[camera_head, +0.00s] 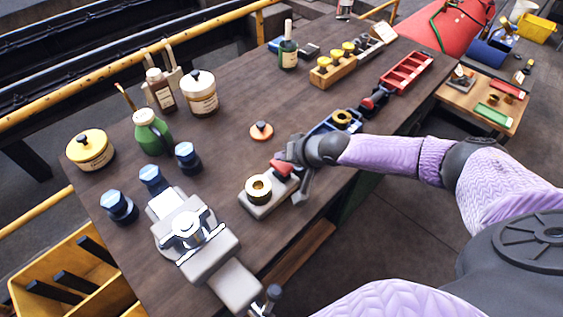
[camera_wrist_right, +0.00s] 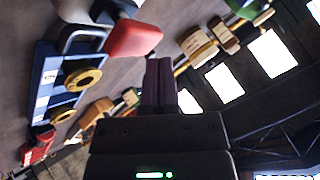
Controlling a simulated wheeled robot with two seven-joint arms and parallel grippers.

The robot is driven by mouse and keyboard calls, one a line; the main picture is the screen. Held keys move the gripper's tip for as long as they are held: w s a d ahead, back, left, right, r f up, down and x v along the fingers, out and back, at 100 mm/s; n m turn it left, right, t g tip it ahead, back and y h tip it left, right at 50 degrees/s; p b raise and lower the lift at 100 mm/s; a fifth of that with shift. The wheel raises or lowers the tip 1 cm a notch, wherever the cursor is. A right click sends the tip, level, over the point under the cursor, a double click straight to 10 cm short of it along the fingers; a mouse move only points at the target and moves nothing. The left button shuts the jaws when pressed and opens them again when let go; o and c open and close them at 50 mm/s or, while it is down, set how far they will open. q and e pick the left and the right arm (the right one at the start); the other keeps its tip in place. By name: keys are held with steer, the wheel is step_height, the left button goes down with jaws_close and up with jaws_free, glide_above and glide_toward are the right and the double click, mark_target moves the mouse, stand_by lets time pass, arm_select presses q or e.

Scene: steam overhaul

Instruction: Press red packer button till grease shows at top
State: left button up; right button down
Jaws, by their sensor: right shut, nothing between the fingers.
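The packer is a pale grey block (camera_head: 252,205) near the right edge of the bench, with a brass ring (camera_head: 259,188) around a dark opening on top. Its red button (camera_head: 281,168) is at the far end of the block; a large red piece in the right wrist view (camera_wrist_right: 132,38) looks like the same button. My right gripper (camera_head: 290,158) is shut and empty, right beside the red button. No grease is visible at the brass ring. My left gripper is not in view.
A blue tray (camera_wrist_right: 48,88) with brass rings lies beyond the packer. A grey vise (camera_head: 195,240), blue-capped jars (camera_head: 188,157) and an orange disc with a dark knob (camera_head: 261,132) stand nearby.

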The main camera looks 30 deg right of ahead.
steer(key=shift+f, duration=0.25)
steer(key=shift+f+b, duration=0.25)
steer(key=shift+b, duration=0.05)
steer(key=shift+f, duration=0.1)
